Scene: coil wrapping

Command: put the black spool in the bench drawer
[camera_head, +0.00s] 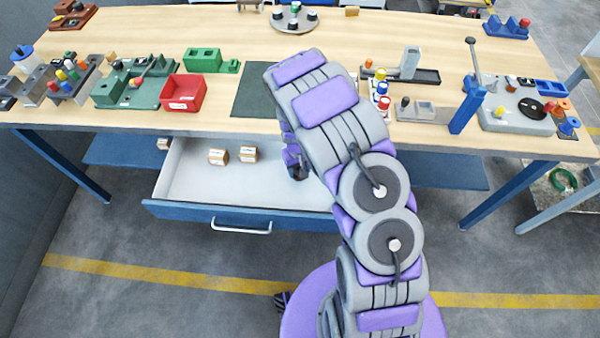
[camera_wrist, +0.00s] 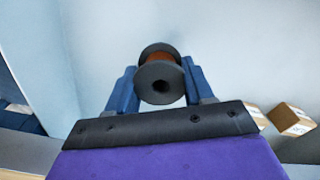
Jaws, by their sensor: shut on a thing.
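The black spool (camera_wrist: 160,84) shows in the wrist view, with dark flanges and a copper-brown winding between them. My gripper (camera_wrist: 160,78) is shut on it, with a blue finger on each side. In the head view my gripper (camera_head: 297,172) points down inside the open bench drawer (camera_head: 190,193), near its right part; the spool is mostly hidden there by my arm. The drawer has a pale floor, a blue front and a grey handle. I cannot tell whether the spool touches the drawer floor.
Small cardboard boxes (camera_head: 217,156) lie in the drawer, left of my gripper; one also shows in the wrist view (camera_wrist: 291,119). The bench top (camera_head: 300,120) above holds a red bin (camera_head: 183,93), green fixtures and a winding station (camera_head: 515,108). The drawer's front middle is clear.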

